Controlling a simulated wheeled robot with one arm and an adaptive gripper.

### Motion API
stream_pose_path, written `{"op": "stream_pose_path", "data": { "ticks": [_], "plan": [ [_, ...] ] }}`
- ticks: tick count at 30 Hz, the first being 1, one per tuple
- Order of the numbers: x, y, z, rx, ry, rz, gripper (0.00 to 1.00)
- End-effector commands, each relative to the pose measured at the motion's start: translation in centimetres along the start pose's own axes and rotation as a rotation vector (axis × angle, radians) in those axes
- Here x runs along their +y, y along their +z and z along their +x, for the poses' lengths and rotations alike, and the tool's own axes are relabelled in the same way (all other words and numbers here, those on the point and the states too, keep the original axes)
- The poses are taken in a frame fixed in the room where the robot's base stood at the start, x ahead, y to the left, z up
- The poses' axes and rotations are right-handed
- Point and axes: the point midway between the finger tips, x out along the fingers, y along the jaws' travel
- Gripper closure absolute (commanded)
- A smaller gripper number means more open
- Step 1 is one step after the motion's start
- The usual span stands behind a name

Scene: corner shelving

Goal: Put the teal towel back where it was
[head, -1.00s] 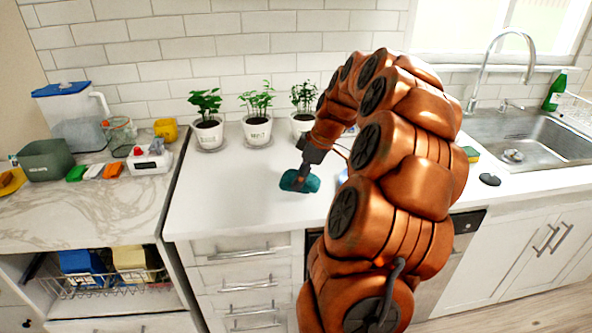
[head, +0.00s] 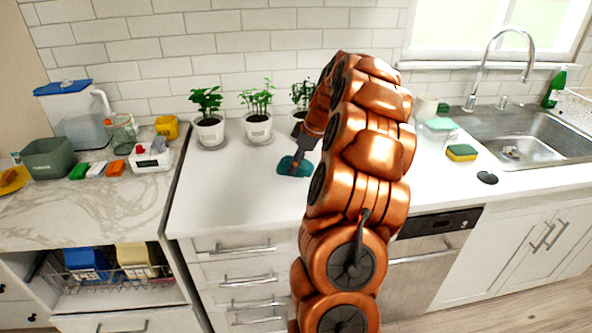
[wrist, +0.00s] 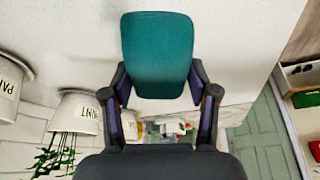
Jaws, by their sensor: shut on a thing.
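The teal towel (head: 294,168) is a small folded pad at the end of my arm, over the white counter behind the drawers and in front of the potted plants. My gripper (head: 301,157) is shut on it. In the wrist view the towel (wrist: 157,45) projects flat beyond the two fingers of my gripper (wrist: 158,82), which hold its near end from both sides. Whether the towel touches the counter is hard to tell. My arm hides part of the counter to its right.
Several potted plants (head: 257,128) stand along the back wall. A yellow-green sponge (head: 461,152) and a pale teal container (head: 438,127) sit left of the sink (head: 520,140). The left marble counter (head: 90,205) holds a green bin (head: 48,159). White counter (head: 225,190) left of the towel is clear.

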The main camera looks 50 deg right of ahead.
Motion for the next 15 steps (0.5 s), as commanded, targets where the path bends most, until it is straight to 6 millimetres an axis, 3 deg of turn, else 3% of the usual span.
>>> {"op": "stream_pose_path", "data": {
  "ticks": [9, 15],
  "plan": [
    [-0.2, 1.1, 2.6, 0.001, -0.004, 0.002, 0.79],
    [-0.1, 1.2, 2.9, 0.001, -0.001, 0.001, 0.79]
  ]
}}
